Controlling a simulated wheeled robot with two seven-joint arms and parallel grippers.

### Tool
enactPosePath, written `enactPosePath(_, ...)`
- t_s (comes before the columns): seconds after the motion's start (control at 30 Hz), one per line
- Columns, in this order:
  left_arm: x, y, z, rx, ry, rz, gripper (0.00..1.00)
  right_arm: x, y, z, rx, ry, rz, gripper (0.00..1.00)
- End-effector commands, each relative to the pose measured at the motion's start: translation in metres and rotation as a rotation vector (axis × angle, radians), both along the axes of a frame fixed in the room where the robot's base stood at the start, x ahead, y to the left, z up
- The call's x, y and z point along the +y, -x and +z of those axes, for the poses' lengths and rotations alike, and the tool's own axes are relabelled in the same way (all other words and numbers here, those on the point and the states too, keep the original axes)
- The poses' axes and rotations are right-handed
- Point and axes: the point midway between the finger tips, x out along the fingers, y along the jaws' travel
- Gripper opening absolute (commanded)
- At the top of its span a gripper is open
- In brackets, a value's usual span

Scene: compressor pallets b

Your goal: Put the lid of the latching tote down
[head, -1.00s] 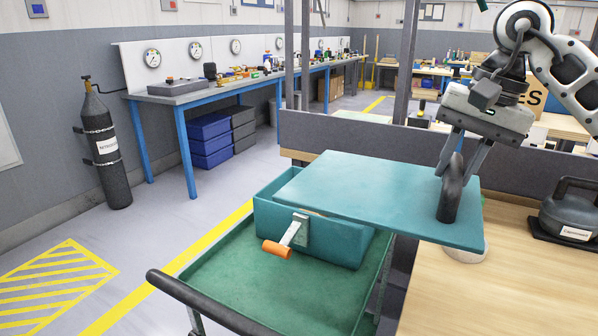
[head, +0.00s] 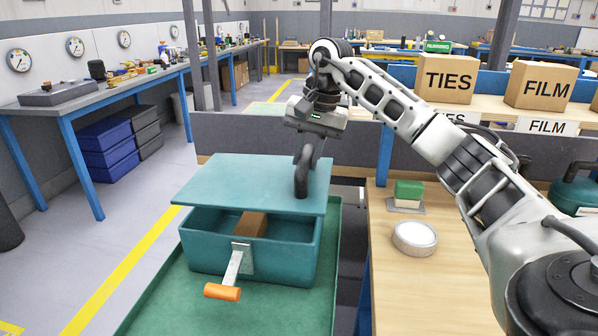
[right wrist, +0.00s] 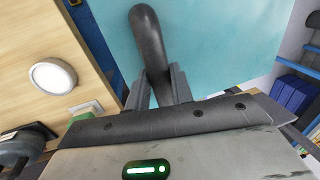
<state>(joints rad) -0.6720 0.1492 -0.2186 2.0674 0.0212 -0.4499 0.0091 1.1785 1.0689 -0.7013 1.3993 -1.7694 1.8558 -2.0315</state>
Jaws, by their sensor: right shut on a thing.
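The teal lid (head: 235,183) is a flat panel with a black arched handle (head: 301,180) near its right end. My right gripper (head: 309,151) is shut on the handle; the right wrist view also shows its fingers (right wrist: 160,88) on either side of it. The lid is held above the teal latching tote (head: 208,256), roughly level, with a gap at the front. A brown box (head: 252,224) shows inside through the gap. The tote's front latch (head: 234,265) sticks outward, with an orange grip (head: 222,292). The tote's back rim is hidden by the lid. My left gripper is out of view.
The tote stands on a green cart tray (head: 165,310). A grey panel (head: 235,135) stands behind the cart.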

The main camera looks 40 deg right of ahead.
Motion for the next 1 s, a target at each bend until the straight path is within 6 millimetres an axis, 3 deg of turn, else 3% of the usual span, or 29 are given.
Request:
enactPosePath(0.33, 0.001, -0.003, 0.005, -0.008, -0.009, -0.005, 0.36, -0.005, -0.026, -0.031, -0.003, -0.003, -0.001, 0.00)
enactPosePath(0.53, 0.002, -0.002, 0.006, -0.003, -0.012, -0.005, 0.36, -0.006, -0.024, -0.056, -0.003, -0.001, 0.000, 0.00)
enactPosePath(1.0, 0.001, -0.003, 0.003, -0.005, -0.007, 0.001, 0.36, -0.006, -0.025, -0.065, -0.007, -0.001, -0.001, 0.00)
